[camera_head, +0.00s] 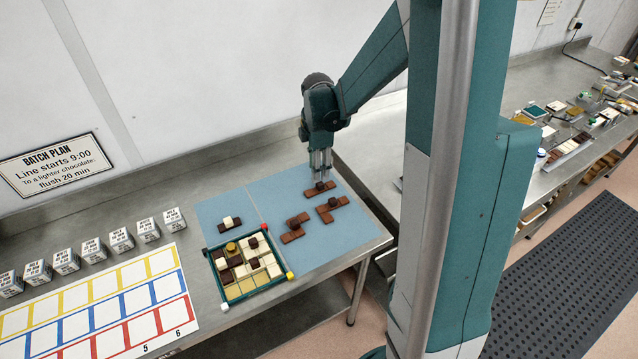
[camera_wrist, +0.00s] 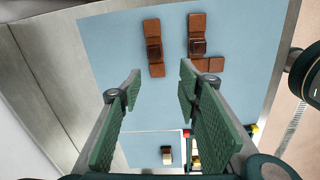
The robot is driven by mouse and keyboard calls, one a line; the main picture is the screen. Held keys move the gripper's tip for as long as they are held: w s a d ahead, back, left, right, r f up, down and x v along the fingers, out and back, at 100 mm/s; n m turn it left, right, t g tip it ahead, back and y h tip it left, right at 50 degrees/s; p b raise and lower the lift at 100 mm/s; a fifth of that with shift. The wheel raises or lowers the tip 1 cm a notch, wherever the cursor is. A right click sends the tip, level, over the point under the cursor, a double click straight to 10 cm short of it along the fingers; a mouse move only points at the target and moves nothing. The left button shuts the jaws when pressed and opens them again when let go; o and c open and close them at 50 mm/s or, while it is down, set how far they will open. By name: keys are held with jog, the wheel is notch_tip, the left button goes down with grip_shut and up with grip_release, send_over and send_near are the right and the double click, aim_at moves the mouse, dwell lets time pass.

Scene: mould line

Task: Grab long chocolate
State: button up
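A straight brown chocolate bar (camera_head: 309,192) with a darker block on its middle lies on the blue mat (camera_head: 352,231). It is the long, straight one of the brown pieces. My gripper (camera_head: 320,172) points down above it in the head view, apparently without touching it. In the wrist view the bar (camera_wrist: 157,70) lies beyond the fingertips, near the middle of the gap between them. My gripper (camera_wrist: 158,88) is open there and nothing is between its fingers.
A bent brown piece (camera_head: 340,203) lies close beside the bar, with another brown piece (camera_head: 292,237) nearer the tray. A dark-and-white piece (camera_head: 222,229) lies at the mat's left. The green-rimmed tray (camera_head: 262,290) holds several pieces. White boxes (camera_head: 121,239) stand at left.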

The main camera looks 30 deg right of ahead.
aim_at(320, 183)
jog(key=shift+w+d+f+n+g+p, duration=0.15)
jog(key=shift+w+d+f+n+p, duration=0.2)
jog(key=shift+d+f+n+p, duration=0.15)
jog(key=shift+w+d+f+n+g+p, duration=0.15)
jog(key=shift+w+d+f+n+p, duration=0.2)
jog(key=shift+d, duration=0.2)
jog(key=shift+s+f, duration=0.1)
jog(key=shift+f, duration=0.05)
jog(key=shift+f, duration=1.2)
jog(key=shift+f, duration=2.6)
jog(key=c, duration=1)
